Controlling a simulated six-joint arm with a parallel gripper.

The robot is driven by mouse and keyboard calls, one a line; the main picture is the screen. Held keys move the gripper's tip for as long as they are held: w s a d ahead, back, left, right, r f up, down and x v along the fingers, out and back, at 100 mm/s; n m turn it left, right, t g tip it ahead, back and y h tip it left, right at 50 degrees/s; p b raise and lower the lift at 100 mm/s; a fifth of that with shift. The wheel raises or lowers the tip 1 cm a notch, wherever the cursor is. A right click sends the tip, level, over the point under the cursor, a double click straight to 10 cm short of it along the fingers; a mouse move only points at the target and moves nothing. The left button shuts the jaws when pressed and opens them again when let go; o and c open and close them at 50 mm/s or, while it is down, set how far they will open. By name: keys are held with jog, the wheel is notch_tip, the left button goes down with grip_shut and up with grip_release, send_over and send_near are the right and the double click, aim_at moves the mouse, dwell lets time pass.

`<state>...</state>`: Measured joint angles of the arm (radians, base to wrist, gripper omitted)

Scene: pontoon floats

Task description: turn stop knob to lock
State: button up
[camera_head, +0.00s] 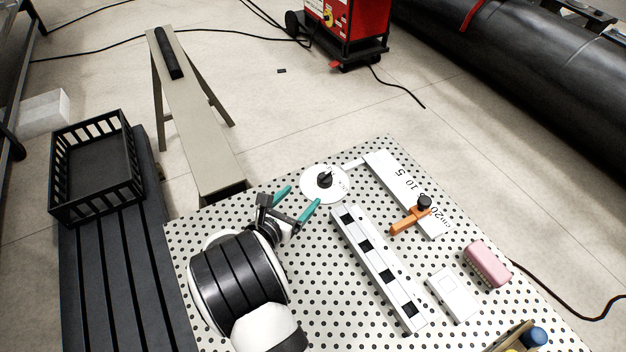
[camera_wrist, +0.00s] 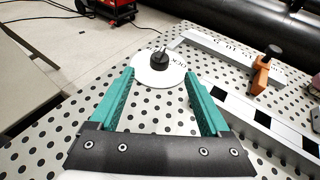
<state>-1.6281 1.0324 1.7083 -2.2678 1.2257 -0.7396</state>
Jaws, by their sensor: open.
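The stop knob (camera_head: 325,181) is a black knob on a round white dial plate (camera_head: 311,190) near the far edge of the perforated table. In the wrist view the black knob (camera_wrist: 160,59) stands on the white disc (camera_wrist: 146,76), with dark lettering partly visible at its right side. My gripper (camera_head: 301,199) has two teal fingers spread open and empty, just short of the dial on its near left side. In the wrist view the gripper (camera_wrist: 158,82) has the knob between and beyond its fingertips, apart from both. The knob's exact pointing direction is hard to tell.
A white ruler bar (camera_head: 395,186) with an orange stop (camera_head: 408,222) lies right of the dial. A white rail with black squares (camera_head: 385,280), a white block (camera_head: 452,294) and a pink block (camera_head: 487,264) lie nearer. A black crate (camera_head: 97,208) stands at left.

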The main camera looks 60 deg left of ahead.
aim_at(323, 180)
jog(key=shift+d+f+n+g, duration=0.3)
jog(key=shift+d+g, duration=0.1)
jog(key=shift+d, duration=0.2)
jog(key=shift+w+a+f, duration=0.1)
jog(key=shift+w+f, duration=0.1)
jog(key=shift+w, duration=0.05)
jog(key=x, duration=1.5)
jog(key=shift+s+a+r, duration=0.15)
